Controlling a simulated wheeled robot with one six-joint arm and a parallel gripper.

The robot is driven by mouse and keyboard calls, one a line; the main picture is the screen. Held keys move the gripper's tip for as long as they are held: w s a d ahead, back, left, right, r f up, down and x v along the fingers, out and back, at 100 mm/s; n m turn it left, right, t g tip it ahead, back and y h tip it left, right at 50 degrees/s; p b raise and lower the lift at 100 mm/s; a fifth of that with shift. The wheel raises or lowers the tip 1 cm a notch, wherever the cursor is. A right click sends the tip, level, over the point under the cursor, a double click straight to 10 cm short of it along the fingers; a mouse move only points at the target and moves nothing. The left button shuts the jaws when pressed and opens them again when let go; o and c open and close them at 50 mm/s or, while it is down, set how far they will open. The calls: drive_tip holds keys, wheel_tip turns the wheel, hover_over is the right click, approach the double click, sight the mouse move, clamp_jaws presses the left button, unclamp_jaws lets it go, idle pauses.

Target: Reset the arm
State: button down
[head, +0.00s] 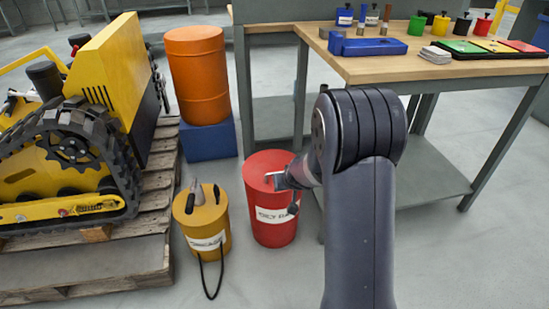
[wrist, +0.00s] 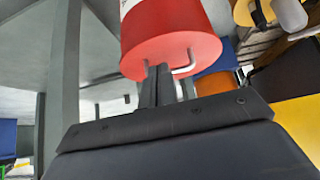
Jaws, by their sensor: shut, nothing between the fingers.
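My gripper (head: 276,183) is over the red can (head: 272,229) in the head view, close to its lid. The can stands upright on the floor and has a white label, partly covered by the gripper. In the wrist view my gripper's fingers (wrist: 157,72) are together with nothing between them. Their tips overlap the red lid (wrist: 150,52) beside a thin pale handle (wrist: 188,63). I cannot tell whether the fingers touch the lid or handle. My arm (head: 358,190) reaches across the head view and hides part of the workbench.
A yellow can (head: 206,222) with a black hose stands left of the red can. A yellow tracked machine (head: 70,150) sits on a wooden pallet (head: 95,265). An orange drum (head: 197,75) rests on a blue block (head: 208,142). A workbench (head: 400,68) holds small items. Floor at right is clear.

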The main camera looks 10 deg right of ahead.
idle(0.3)
drive_tip(key=w, duration=0.3)
drive_tip(key=w+f, duration=0.1)
drive_tip(key=w, duration=0.2)
drive_tip(key=w+p, duration=0.1)
drive_tip(key=w, duration=0.2)
drive_tip(key=shift+w+f, duration=0.15)
drive_tip(key=shift+f, duration=0.65)
drive_tip(key=shift+s, duration=0.25)
